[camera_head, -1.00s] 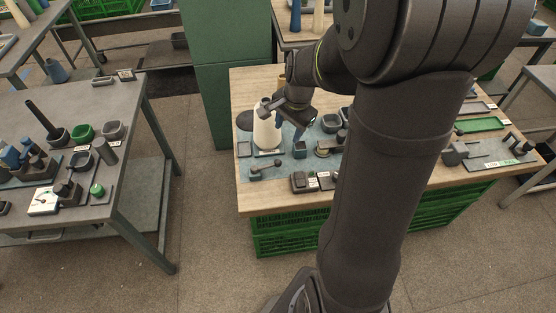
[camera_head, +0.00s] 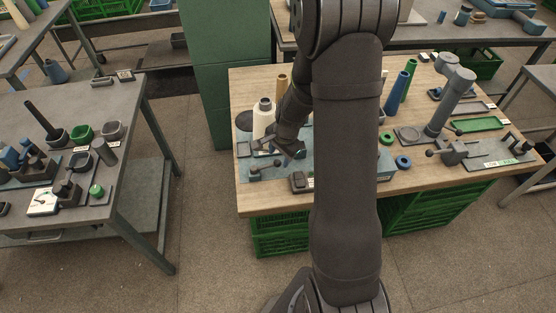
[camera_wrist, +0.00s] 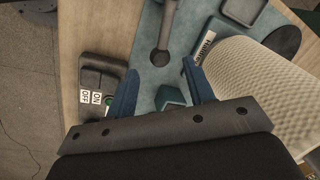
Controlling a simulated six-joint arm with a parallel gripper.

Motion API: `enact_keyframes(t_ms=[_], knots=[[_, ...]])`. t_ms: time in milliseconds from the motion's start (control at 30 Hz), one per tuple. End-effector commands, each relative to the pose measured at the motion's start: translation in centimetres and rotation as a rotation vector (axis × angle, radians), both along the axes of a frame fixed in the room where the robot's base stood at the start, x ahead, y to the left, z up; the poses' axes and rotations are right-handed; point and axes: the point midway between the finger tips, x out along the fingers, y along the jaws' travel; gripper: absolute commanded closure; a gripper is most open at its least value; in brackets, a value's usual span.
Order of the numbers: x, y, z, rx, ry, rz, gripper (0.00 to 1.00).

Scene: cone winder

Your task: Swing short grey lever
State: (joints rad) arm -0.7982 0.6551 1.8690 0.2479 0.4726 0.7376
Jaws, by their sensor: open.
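The short grey lever (camera_wrist: 164,30) shows in the wrist view as a slim bar with a round knob at its lower end, over the blue-grey mat. In the head view the lever (camera_head: 257,169) is at the mat's left front corner. My gripper (camera_wrist: 160,66) is open, with its two blue fingertips on either side of the knob in the picture; nothing is held. In the head view my gripper (camera_head: 286,150) hangs over the mat, to the right of the lever. I cannot tell how high the fingers are above the knob.
A white yarn cone (camera_wrist: 262,92) stands close beside the right finger. A dark ON/OFF switch box (camera_wrist: 100,80) is by the left finger. A small teal box (camera_wrist: 170,97) lies between the fingers' bases. My arm hides the table's middle; coloured cones (camera_head: 396,92) stand right.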

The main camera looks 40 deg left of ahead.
Motion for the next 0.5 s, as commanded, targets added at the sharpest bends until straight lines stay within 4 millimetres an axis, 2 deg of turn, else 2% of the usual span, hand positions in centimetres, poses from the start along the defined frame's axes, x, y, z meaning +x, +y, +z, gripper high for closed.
enact_keyframes(t_ms=[33, 200, 500], knots=[[0.0, 0.1, -0.9, -0.002, 0.001, 0.000, 0.52], [0.1, 0.5, -2.7, -0.001, 0.001, 0.000, 0.52], [0.1, 0.7, -3.8, 0.000, -0.001, -0.001, 0.52]])
